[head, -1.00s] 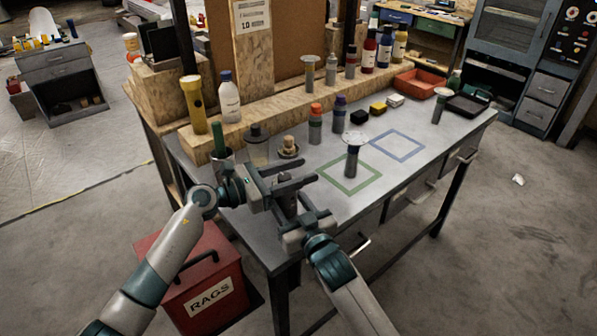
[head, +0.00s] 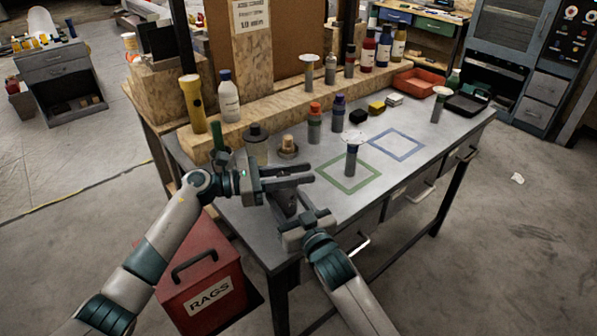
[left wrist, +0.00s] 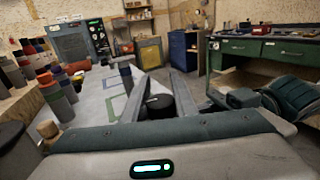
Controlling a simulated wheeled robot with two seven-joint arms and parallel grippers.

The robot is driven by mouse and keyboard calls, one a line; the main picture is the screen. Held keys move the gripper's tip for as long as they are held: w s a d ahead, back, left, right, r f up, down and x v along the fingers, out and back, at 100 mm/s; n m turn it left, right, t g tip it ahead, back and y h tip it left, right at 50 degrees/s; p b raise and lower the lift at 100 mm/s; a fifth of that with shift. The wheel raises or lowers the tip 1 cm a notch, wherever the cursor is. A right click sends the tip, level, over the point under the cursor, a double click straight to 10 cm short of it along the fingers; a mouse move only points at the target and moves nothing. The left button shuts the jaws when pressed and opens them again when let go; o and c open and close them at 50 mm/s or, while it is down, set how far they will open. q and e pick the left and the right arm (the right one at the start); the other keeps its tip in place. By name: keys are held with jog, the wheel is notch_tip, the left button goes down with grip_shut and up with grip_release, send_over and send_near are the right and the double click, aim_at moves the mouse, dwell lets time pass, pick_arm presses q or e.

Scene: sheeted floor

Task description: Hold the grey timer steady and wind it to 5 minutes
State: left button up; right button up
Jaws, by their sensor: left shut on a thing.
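The grey timer (head: 285,203) stands near the table's front left corner, mostly hidden by my grippers in the head view. In the left wrist view its dark round top (left wrist: 159,106) shows between the fingers, with a small pale mark on it. My left gripper (head: 312,174) reaches across from the left, its fingers closed in on the timer's upper part. My right gripper (head: 303,218) is low beside the timer on the front right side. Its fingertips are partly hidden, and I cannot tell whether they touch it. The dial setting is not readable.
The grey table (head: 240,215) has a green square outline (head: 349,188) and a blue one (head: 420,152). A grey post with a pale disc (head: 352,160) stands at the green square. Bottles and blocks line the back. A red rags bin (head: 203,270) is below left.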

pick_arm(q)
jog(key=shift+s+f+m+g, duration=0.1)
jog(key=shift+s+m+g, duration=0.15)
jog(key=shift+m+g, duration=0.65)
jog(key=shift+s+m+g, duration=0.2)
jog(key=shift+m+g, duration=0.3)
jog(key=shift+g, duration=0.8)
pick_arm(e)
jog(key=shift+r, duration=0.1)
pick_arm(q)
jog(key=o, duration=1.1)
jog(key=shift+a, duration=0.2)
jog(key=a, duration=0.4)
jog(key=w+a, duration=0.1)
jog(key=a, duration=0.6)
jog(key=shift+w+a, duration=0.15)
jog(key=shift+a, duration=0.2)
